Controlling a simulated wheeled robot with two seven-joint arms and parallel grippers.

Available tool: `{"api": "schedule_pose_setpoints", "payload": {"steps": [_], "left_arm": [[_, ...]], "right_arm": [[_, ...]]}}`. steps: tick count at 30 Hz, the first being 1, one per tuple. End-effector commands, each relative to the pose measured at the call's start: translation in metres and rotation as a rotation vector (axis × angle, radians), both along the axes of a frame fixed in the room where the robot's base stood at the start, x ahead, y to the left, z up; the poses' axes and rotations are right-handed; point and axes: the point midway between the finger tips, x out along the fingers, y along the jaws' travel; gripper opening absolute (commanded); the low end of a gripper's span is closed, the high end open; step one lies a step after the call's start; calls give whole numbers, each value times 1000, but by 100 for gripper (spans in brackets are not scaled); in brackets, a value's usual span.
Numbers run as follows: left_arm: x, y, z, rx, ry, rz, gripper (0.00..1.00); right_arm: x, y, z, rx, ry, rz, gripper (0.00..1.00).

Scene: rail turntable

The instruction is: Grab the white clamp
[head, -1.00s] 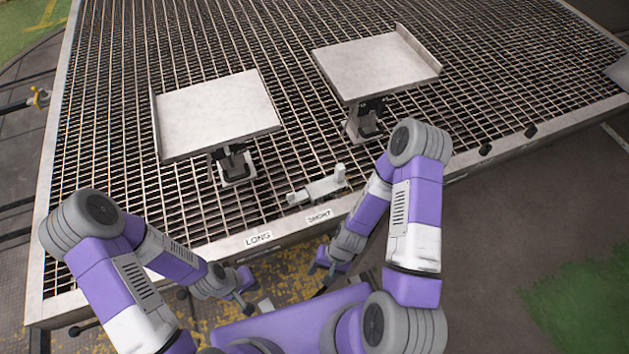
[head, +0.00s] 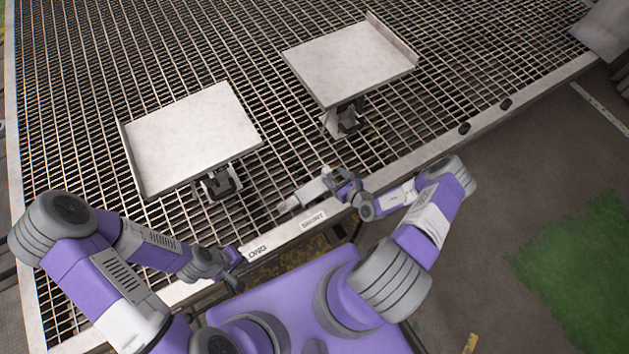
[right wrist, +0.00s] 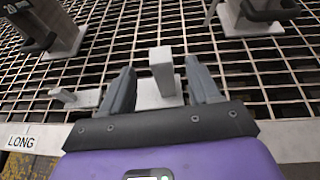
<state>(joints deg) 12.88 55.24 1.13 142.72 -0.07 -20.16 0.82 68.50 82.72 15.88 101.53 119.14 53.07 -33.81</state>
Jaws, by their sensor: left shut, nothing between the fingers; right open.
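The white clamp (head: 308,193) lies on the grating by the table's front edge, above the SHORT label. Its upright block (right wrist: 161,72) shows in the right wrist view between my fingers, and its low arm (right wrist: 78,98) runs to the left. My right gripper (head: 332,179) is open at the clamp's right end, with a finger on either side of the block in the right wrist view (right wrist: 161,66). I cannot tell whether the fingers touch it. My left gripper (head: 238,272) is shut and empty, low in front of the table edge near the LONG label.
Two white plates on stands rise behind the clamp, a left plate (head: 190,138) and a right plate (head: 345,62). The table's front rim (head: 390,180) carries the LONG label (head: 257,251) and SHORT label (head: 313,221). Bare grating (head: 275,150) lies between the stands.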

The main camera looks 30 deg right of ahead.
Motion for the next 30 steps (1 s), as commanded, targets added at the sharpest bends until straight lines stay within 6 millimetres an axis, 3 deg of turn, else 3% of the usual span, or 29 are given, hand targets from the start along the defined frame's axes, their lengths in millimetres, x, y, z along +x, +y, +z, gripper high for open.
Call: {"api": "schedule_pose_setpoints", "payload": {"steps": [11,20,27,30], "left_arm": [[0,0,-17,0,0,0,0],[0,0,-41,0,0,0,0],[0,0,-39,0,0,0,0],[0,0,-39,0,0,0,0]], "right_arm": [[28,2,-18,-1,0,-18,62],[62,10,-38,-1,0,-17,62],[65,10,-36,-1,1,-17,62],[65,10,-36,-1,1,-17,48]]}}
